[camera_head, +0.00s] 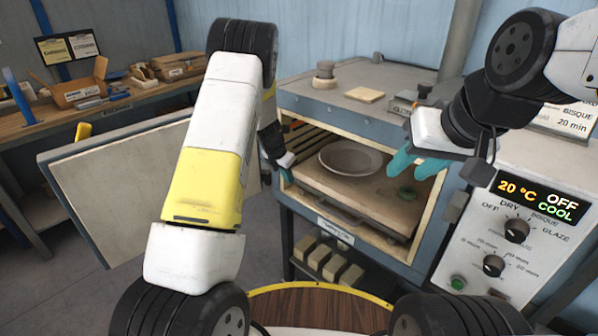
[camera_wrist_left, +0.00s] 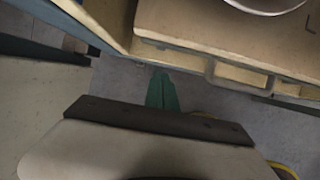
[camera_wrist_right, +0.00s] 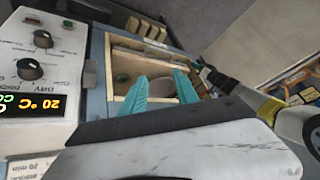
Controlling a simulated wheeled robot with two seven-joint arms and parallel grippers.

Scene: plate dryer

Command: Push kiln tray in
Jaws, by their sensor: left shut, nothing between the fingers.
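The kiln tray (camera_head: 325,184) is a flat tan board in the open kiln (camera_head: 300,102). A pale round plate (camera_head: 350,158) and a small green piece (camera_head: 405,192) lie on it. The left wrist view shows the tray's front rail with a handle-like bracket (camera_wrist_left: 240,76). My left gripper (camera_head: 287,161) is at the left side of the kiln opening, partly hidden by my arm. Its teal fingers (camera_wrist_left: 163,92) are shut and empty, apart from the rail in the picture. My right gripper (camera_head: 418,166) is open and empty in front of the opening's right side; its fingers are spread (camera_wrist_right: 160,90).
The kiln door (camera_head: 110,195) stands swung open to the left. A control panel (camera_head: 515,230) with knobs and a display is at the right. Blocks (camera_head: 330,262) sit on a shelf below. A cluttered workbench (camera_head: 120,105) stands at the back left.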

